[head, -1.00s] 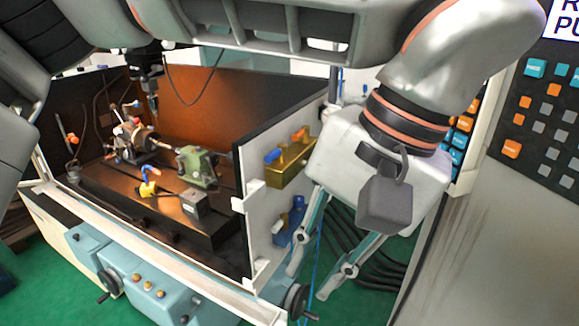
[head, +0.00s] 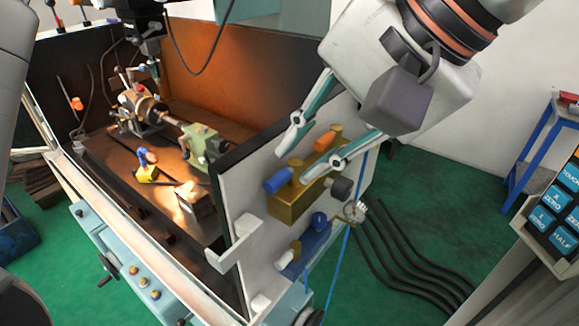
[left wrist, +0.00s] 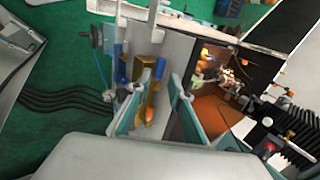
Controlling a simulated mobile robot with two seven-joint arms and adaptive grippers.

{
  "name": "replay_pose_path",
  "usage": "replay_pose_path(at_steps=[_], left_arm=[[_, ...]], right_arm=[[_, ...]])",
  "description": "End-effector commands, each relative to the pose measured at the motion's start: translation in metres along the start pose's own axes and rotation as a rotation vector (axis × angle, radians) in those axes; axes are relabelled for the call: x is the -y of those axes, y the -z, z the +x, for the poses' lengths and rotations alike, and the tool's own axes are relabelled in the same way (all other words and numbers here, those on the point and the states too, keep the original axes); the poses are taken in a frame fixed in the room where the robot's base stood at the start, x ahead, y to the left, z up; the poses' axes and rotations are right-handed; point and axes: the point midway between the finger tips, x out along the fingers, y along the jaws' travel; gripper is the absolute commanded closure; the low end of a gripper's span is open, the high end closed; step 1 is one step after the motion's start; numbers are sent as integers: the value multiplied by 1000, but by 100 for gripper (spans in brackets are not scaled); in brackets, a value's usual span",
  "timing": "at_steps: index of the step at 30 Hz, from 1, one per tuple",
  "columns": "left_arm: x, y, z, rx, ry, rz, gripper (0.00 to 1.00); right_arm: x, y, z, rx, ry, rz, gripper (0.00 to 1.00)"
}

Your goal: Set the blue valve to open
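A brass valve block (head: 296,203) is mounted on the white side panel of the machine. It carries a blue handle (head: 278,181) at its near end and an orange handle (head: 324,141) at its far end. My left gripper (head: 296,162) is open and empty, its fingertips just above the block near the blue handle. Contact cannot be told. In the left wrist view, the open fingers (left wrist: 168,76) straddle the area beside the brass block (left wrist: 142,112), with the blue handle (left wrist: 160,68) by one fingertip. My right gripper is not in view.
A blue block (head: 304,250) with a blue knob and a white-tipped fitting sits below on the same panel. A white bracket (head: 228,245) juts from the panel's near edge. Black hoses (head: 405,245) lie on the green floor. A control panel (head: 560,205) stands at right.

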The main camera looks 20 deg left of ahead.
Motion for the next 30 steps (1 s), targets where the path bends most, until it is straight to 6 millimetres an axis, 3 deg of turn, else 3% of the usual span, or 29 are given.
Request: replay_pose_path(at_steps=[3, 10, 21, 22, 24, 30], left_arm=[[-2, 0, 23, 4, -3, 4, 80], [-1, 0, 49, 3, -2, 2, 80], [0, 0, 54, 0, -1, 0, 80], [0, 0, 54, 0, -1, 0, 83], [0, 0, 54, 0, -1, 0, 100], [0, 0, 54, 0, -1, 0, 100]], right_arm=[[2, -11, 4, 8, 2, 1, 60], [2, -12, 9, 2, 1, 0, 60], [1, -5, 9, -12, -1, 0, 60], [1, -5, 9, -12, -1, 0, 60], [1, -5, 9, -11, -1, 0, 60], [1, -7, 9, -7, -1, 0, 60]])
